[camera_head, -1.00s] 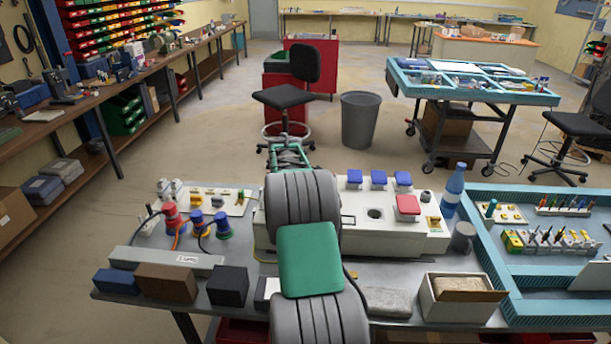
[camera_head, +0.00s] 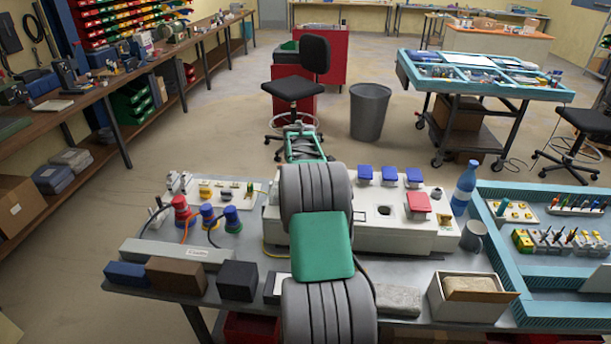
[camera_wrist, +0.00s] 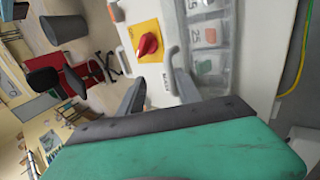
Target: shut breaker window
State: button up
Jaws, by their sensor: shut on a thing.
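The breaker window (camera_wrist: 212,45), a clear cover over numbered breakers, shows in the wrist view at upper middle right on the white box. Beside it is a red rotary switch (camera_wrist: 148,45) on a yellow plate. My gripper (camera_wrist: 160,84) has its two dark fingers against the box face near the window's left edge, with a slim grey bar close by. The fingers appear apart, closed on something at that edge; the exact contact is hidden.
Red and blue sockets (camera_head: 207,217) stand left of the box. A blue bottle (camera_head: 464,188), a grey mug (camera_head: 473,236) and a blue tray (camera_head: 545,277) are on the right. Dark blocks (camera_head: 237,280) and an open carton (camera_head: 470,299) line the front edge.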

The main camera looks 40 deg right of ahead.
dwell(0.4)
jog(key=shift+r, duration=0.1)
jog(key=b+v, duration=0.2)
jog(key=v, duration=0.5)
jog(key=shift+s+a+r, duration=0.15)
jog(key=shift+s+r, duration=0.05)
jog(key=shift+r, duration=0.05)
